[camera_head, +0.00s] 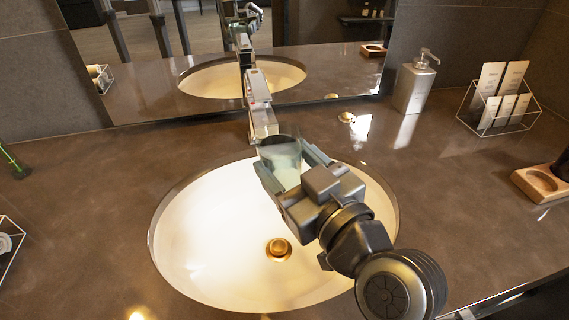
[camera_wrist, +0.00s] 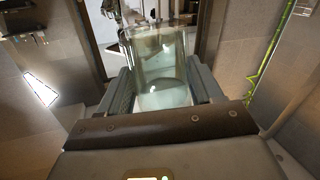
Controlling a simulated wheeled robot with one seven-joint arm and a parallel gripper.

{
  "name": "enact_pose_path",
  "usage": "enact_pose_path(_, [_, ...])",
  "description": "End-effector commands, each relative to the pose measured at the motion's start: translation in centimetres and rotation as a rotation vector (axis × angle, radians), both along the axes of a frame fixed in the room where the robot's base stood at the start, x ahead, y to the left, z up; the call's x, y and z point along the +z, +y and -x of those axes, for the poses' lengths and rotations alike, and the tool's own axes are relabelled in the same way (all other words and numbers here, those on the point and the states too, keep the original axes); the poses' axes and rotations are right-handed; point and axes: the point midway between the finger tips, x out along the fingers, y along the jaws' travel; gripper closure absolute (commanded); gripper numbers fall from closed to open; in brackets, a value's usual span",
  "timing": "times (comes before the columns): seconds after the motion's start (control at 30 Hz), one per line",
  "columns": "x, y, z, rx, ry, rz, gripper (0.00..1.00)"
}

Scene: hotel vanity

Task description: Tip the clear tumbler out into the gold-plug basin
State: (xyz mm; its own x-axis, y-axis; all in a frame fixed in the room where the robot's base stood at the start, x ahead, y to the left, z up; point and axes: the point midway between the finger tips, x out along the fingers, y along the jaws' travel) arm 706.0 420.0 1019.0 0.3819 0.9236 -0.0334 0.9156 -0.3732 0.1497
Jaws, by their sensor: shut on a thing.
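The clear tumbler (camera_head: 281,150) is in my gripper (camera_head: 291,172), over the back part of the gold-plug basin (camera_head: 195,235). My gripper is shut on the tumbler, with a finger on each side of its wall. The wrist view also shows the tumbler (camera_wrist: 160,65) between the fingers (camera_wrist: 160,92), with pale, see-through contents in it. I cannot tell its exact tilt. No stream shows falling from it. The gold plug (camera_head: 279,249) sits at the basin's bottom, in front of and below the tumbler.
A soap dispenser (camera_head: 415,84), a wire rack of cards (camera_head: 500,98) and a wooden holder (camera_head: 541,183) stand to the right. The counter (camera_head: 85,185) left of the basin is mostly clear.

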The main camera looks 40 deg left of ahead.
Motion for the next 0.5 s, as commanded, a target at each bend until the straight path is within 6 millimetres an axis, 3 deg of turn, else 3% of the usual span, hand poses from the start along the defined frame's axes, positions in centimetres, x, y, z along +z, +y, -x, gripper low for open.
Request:
enact_pose_path(0.3, [0.0,-1.6,-1.9,-0.002,-0.377,0.319,0.86])
enact_pose_path(0.5, [0.5,-0.9,-1.1,0.002,-0.582,0.492,0.86])
